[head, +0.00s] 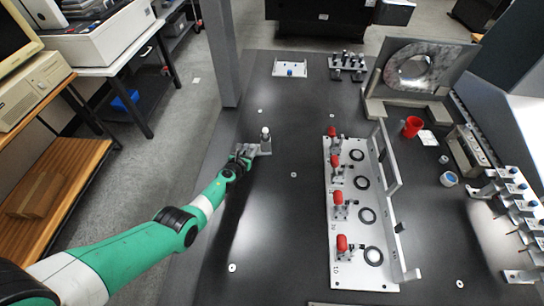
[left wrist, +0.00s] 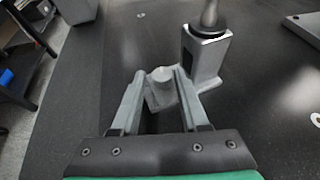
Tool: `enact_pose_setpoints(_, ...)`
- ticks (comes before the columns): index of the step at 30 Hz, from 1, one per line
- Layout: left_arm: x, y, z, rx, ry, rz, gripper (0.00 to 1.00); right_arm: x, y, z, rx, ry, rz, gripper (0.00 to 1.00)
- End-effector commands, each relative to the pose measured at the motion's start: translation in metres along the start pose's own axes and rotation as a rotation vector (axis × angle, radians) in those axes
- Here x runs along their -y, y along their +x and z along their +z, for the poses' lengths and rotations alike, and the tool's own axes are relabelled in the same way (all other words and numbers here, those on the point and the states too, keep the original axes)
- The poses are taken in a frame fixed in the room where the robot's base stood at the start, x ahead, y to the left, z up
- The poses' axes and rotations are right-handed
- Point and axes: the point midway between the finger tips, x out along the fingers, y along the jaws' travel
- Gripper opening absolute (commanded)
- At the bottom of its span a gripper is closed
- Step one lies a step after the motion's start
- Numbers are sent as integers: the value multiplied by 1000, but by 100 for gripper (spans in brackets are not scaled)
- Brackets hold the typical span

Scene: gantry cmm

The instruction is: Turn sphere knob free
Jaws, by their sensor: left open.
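A grey metal holder (head: 265,149) stands on the dark table with a pale ball (head: 265,130) upright on top. In the left wrist view the holder (left wrist: 206,62) shows as a block with a dark collar and a stem (left wrist: 209,14); the ball is cut off by the frame's top. A grey rounded knob (left wrist: 161,75) sits at the holder's near left side. My left gripper (head: 245,152) is beside the holder on its left. In the left wrist view its fingers (left wrist: 160,82) are open, one each side of the knob. I cannot tell whether they touch it. My right gripper is not in view.
A white fixture plate (head: 340,262) with several red-handled clamps lies to the right. A small white plate (head: 290,69) lies further back. A red cup (head: 412,127) stands at the right. The table between holder and clamps is mostly clear. A grey column (head: 221,55) rises behind left.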

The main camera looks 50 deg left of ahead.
Motion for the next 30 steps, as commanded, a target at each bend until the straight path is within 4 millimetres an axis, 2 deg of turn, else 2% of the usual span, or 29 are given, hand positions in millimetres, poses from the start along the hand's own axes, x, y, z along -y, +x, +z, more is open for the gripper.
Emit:
enact_pose_setpoints(2,1,-19,9,-3,4,-10,44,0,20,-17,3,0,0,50)
enact_pose_setpoints(4,1,-36,10,-3,3,-9,44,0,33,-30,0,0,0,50)
enact_pose_setpoints(15,1,-121,7,-1,3,-8,44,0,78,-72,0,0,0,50)
enact_pose_setpoints(18,23,-112,12,20,17,-48,44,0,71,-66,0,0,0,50)
enact_pose_setpoints(26,79,-99,30,30,50,-130,44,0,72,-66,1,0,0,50)
enact_pose_setpoints(30,103,-92,30,8,41,-108,44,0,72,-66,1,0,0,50)
